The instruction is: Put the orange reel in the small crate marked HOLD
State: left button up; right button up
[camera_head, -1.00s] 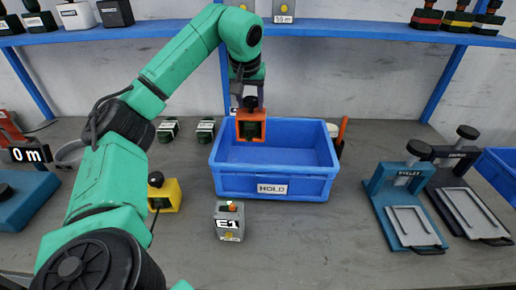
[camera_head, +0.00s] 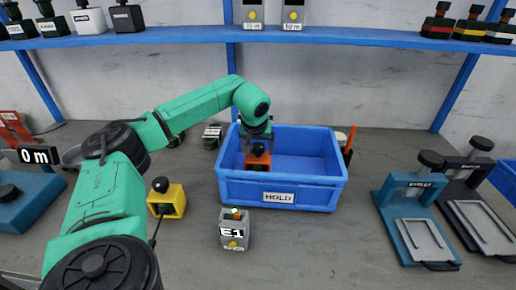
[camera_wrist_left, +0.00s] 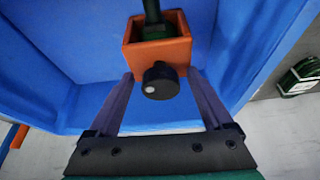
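The orange reel (camera_head: 257,164) is a small orange box-shaped body with a black knob. It is inside the blue crate marked HOLD (camera_head: 292,197), towards the left side. My left gripper (camera_head: 258,147) reaches down into the crate from above. A dark green part shows in the reel's open top. Whether the reel's underside touches the crate floor, I cannot tell. My right gripper is not in view.
Dark green reels (camera_head: 212,137) sit behind my arm. Blue (camera_head: 420,235) and black presses stand at the right. The crate's right half is empty.

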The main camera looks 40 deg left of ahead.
pick_arm(q)
jog(key=shift+r, duration=0.1)
jog(key=v, duration=1.1)
jog(key=shift+r, duration=0.4)
jog(key=shift+d, duration=0.1)
